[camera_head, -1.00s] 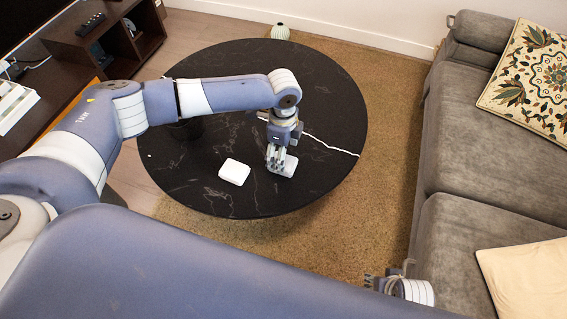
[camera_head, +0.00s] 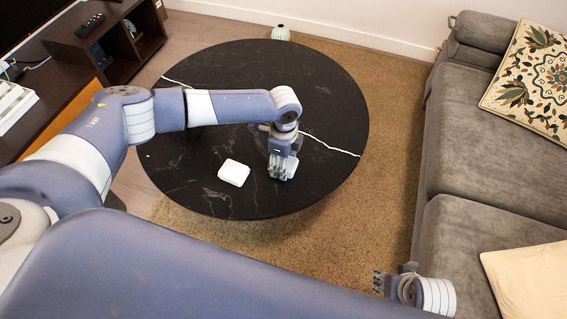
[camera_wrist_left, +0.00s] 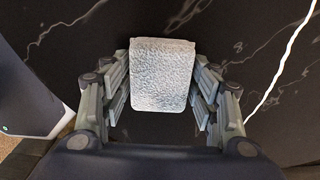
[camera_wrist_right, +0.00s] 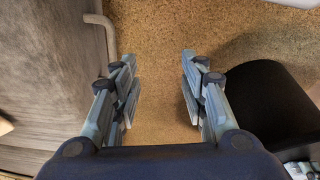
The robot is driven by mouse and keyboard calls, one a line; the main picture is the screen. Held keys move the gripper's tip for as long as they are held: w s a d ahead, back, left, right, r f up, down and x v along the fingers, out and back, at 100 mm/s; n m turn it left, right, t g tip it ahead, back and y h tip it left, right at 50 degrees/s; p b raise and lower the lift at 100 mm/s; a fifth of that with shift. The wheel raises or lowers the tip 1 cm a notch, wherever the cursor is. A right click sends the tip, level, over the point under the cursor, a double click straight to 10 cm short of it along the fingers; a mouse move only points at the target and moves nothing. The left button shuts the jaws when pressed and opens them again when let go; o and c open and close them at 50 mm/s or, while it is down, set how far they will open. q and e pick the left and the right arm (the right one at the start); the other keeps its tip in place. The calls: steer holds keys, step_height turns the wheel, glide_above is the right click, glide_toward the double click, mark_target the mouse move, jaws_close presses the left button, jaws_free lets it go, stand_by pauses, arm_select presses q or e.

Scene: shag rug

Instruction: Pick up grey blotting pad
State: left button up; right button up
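The grey blotting pad (camera_wrist_left: 163,75) is a small, pale, rough-surfaced block between the fingers of my left gripper (camera_wrist_left: 163,85) in the left wrist view. The fingers are spread wide, one on each side, close to its edges; I cannot tell whether they touch. In the head view the pad (camera_head: 291,168) lies at the front right part of the table, partly hidden by my left gripper (camera_head: 280,172), which points down at it. My right gripper (camera_wrist_right: 159,65) is open and empty over the rug, between table and sofa.
A white rounded block (camera_head: 234,172) sits on the round black table (camera_head: 220,90), left of the pad. A grey sofa (camera_head: 450,170) stands on the right. A dark TV cabinet (camera_head: 70,60) is at the left. The brown rug (camera_head: 390,130) surrounds the table.

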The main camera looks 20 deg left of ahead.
arm_select(q)
steer(key=c, duration=0.4)
steer(key=shift+r, duration=0.1)
steer(key=shift+r, duration=0.45)
steer(key=r, duration=0.1)
steer(key=r+p, duration=0.1)
steer(key=shift+s+r, duration=0.35)
steer(key=s+p, duration=0.1)
steer(key=s, duration=0.4)
steer(key=s+p, duration=0.1)
steer(key=s, duration=0.4)
steer(key=s+r+p, duration=0.1)
steer(key=s, duration=0.4)
steer(key=shift+s+a+r, duration=0.1)
steer(key=shift+s+a, duration=0.05)
arm_select(e)
steer(key=s+f+g, duration=0.1)
steer(key=s+f, duration=0.3)
steer(key=f, duration=1)
steer(key=shift+s+d+f, duration=0.2)
steer(key=shift+f, duration=0.15)
